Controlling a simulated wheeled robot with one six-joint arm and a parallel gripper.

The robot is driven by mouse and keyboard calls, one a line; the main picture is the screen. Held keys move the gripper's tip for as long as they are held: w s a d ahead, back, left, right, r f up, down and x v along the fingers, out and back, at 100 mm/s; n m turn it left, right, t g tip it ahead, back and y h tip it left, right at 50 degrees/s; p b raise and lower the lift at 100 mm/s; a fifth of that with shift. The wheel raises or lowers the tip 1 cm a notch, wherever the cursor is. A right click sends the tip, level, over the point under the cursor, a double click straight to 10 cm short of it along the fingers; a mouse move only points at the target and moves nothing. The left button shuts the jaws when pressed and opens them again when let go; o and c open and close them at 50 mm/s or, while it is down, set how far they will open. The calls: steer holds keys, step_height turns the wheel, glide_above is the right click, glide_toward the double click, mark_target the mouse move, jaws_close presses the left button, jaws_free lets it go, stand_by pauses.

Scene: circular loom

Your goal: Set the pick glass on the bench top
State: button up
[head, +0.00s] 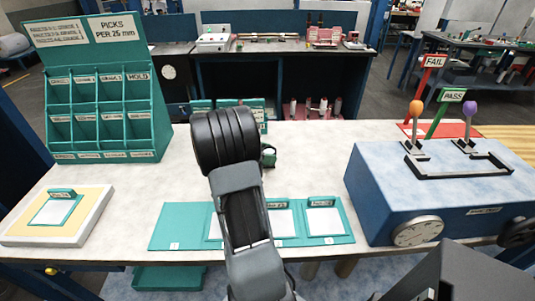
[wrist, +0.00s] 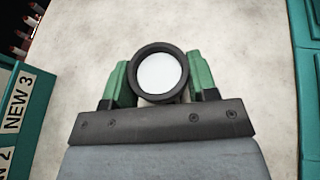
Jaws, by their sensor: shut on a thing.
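The pick glass (wrist: 160,72) is a dark round ring with a pale lens, seen from above in the wrist view. My gripper (wrist: 160,88) is shut on it, with a green finger on each side. The pale mottled bench top (wrist: 244,45) lies beneath and around the glass; I cannot tell whether the glass touches it. In the head view my arm reaches over the middle of the bench top (head: 318,160) and hides most of the gripper and the glass. A small dark green part of my gripper (head: 268,155) shows right of the arm.
A teal pigeonhole rack (head: 104,105) stands at the back left. A pale pad (head: 90,225) lies front left. A teal mat with white squares (head: 180,228) runs along the front. A blue lever box (head: 385,190) stands right.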

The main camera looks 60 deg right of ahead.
steer(key=shift+f, duration=0.2)
steer(key=o, duration=0.9)
steer(key=shift+o, duration=0.2)
steer(key=shift+r, duration=0.15)
